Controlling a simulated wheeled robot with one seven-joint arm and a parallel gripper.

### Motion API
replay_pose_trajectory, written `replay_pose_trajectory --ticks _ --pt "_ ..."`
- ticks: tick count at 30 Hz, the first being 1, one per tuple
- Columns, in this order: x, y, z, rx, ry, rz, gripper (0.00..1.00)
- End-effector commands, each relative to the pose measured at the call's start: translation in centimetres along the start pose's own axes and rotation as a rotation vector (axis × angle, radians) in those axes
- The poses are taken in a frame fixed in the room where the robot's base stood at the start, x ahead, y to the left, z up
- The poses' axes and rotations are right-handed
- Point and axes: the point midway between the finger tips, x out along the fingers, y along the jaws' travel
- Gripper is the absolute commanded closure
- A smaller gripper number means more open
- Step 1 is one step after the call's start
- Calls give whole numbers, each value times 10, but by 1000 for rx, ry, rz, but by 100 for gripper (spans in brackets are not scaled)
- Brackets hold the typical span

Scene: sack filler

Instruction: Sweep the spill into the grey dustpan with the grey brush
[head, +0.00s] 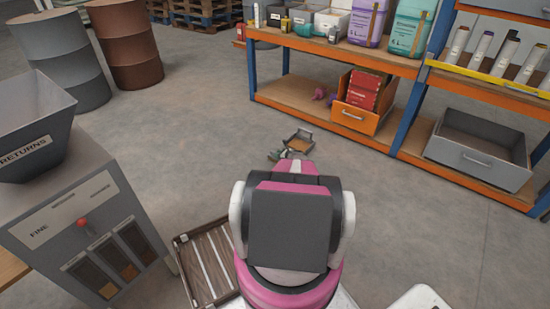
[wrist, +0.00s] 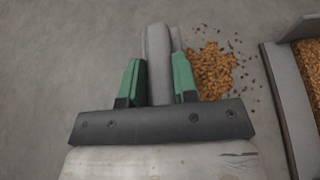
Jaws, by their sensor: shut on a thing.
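The grey brush (wrist: 159,60) is upright in the wrist view, its grey body between the two green fingers of my gripper (wrist: 158,82). My gripper is shut on it; the brush's lower end is hard to make out. The spill (wrist: 212,70), a loose heap of orange-brown bits on the floor, lies just right of the brush, with scattered crumbs around it. The grey dustpan (wrist: 289,105) is at the right edge, partly cut off, with similar bits inside. In the head view the dustpan (head: 309,141) is small, beyond my arm, which hides most of the gripper.
An orange-and-blue shelf (head: 340,55) stands behind and right, with an orange box (head: 361,121) and a grey bin (head: 478,150) on its lower level. A grey machine (head: 84,219) with a returns hopper is at left. Open floor surrounds the dustpan.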

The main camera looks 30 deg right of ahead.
Motion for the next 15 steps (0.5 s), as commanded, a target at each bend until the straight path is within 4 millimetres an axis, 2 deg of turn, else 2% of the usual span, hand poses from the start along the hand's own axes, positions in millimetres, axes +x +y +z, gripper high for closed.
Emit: replay_pose_trajectory --ticks 15 --pt "-10 -54 -5 1 0 0 100"
